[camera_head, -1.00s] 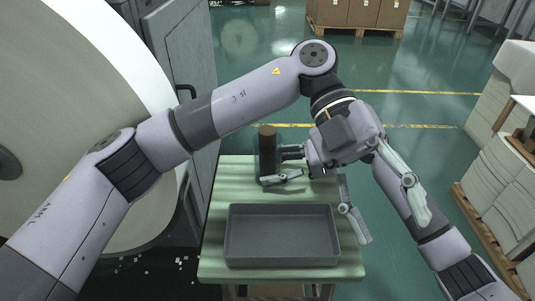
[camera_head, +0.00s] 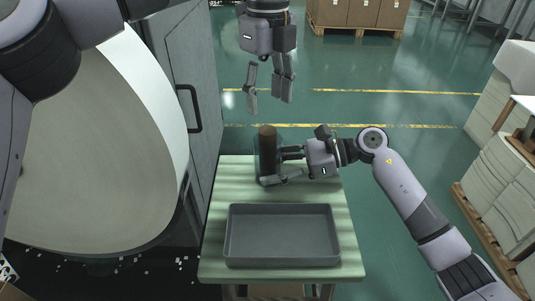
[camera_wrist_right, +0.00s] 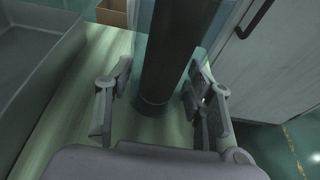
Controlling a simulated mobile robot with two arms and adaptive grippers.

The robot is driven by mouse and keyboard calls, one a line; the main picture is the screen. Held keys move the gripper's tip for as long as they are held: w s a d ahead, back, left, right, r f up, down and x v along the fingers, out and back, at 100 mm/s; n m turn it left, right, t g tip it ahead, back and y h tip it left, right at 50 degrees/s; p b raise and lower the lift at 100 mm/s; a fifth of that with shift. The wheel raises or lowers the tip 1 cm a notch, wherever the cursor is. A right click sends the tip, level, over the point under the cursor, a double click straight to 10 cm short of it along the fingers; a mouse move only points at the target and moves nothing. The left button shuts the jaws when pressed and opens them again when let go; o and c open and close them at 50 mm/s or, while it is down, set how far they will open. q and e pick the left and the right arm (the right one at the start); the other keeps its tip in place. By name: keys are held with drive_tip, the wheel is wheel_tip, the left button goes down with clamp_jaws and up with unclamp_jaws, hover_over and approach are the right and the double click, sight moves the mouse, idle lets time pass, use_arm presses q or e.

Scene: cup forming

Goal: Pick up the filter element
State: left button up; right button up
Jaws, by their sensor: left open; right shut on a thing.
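The filter element (camera_head: 267,142) is a dark upright cylinder with a brown top, standing at the back of the small table. A faint, see-through bluish shape shows around it; I cannot tell what that is. My right gripper (camera_head: 273,167) comes in from the right, its fingers on either side of the lower cylinder. The right wrist view shows the dark column (camera_wrist_right: 168,45) rising between the fingers (camera_wrist_right: 160,78), its foot on the table. That gripper is shut on it. My left gripper (camera_head: 269,98) is open and empty, fingers pointing down, behind and above the cylinder.
A grey empty tray (camera_head: 283,263) sits on the front of the striped green table (camera_head: 212,245). A large cream drum (camera_head: 100,140) and a grey cabinet door (camera_head: 193,60) stand at the left. Stacked pale sheets (camera_head: 490,175) stand at the right. Open green floor lies behind.

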sight(267, 129)
use_arm(q)
wheel_tip(267, 129, down, 7)
drive_tip(key=shift+f, duration=0.2)
idle(0.3)
drive_tip(key=shift+c, duration=0.2)
drive_tip(key=c, duration=1.1)
